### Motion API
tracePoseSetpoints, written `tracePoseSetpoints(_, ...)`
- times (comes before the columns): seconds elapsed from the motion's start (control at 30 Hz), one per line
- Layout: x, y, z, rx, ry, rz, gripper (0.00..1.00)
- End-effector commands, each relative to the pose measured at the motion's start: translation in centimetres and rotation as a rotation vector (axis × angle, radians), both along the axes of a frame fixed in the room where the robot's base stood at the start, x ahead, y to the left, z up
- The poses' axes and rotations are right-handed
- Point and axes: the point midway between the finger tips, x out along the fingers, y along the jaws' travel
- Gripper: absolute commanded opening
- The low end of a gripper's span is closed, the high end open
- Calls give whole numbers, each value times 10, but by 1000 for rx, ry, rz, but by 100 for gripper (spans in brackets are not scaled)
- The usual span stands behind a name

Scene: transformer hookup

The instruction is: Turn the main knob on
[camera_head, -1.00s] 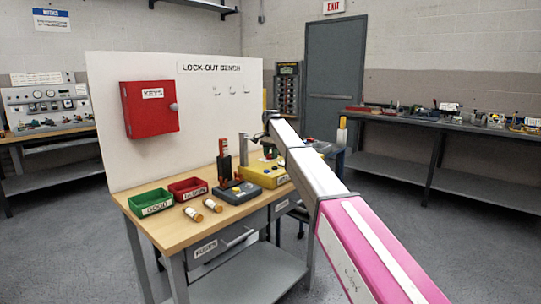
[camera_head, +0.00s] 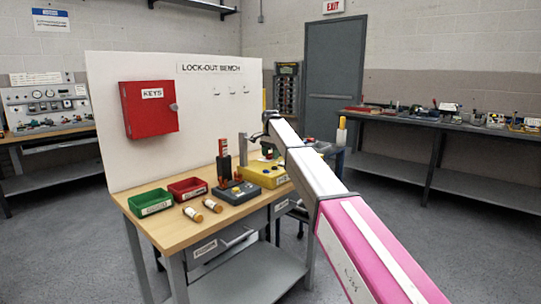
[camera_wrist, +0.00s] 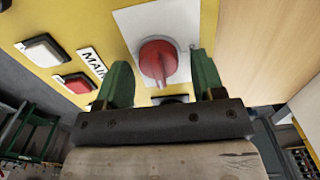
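In the wrist view the main knob (camera_wrist: 158,62) is a red round knob with a raised grip bar on a white square plate (camera_wrist: 127,22), set on a yellow panel (camera_wrist: 85,14). A partly hidden "MAIN" label (camera_wrist: 92,62) is beside it. My gripper (camera_wrist: 160,66) is open, its two green fingers apart on either side of the knob. A gap shows between each finger and the knob; whether either touches it, I cannot tell. In the head view my arm reaches over the bench's far right, and the gripper and knob are too small or hidden to make out.
A white button (camera_wrist: 42,50) and a red button (camera_wrist: 75,83) are left of the knob. On the wooden bench (camera_head: 172,236) are a green bin (camera_head: 150,202), a red bin (camera_head: 187,189) and small cylinders (camera_head: 203,210). A white backboard (camera_head: 105,80) with a red key cabinet (camera_head: 150,106) stands behind.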

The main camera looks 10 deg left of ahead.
Motion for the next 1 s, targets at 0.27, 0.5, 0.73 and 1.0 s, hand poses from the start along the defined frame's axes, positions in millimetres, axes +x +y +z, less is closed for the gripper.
tracePoseSetpoints(0.27, 0, 0, 3, 0, 0, 1, 62)
tracePoseSetpoints(0.5, 1, 0, 27, -1, -1, 1, 62)
tracePoseSetpoints(0.73, 1, 1, 70, 0, -1, 0, 62)
tracePoseSetpoints(1.0, 1, 0, 106, -1, -1, 0, 62)
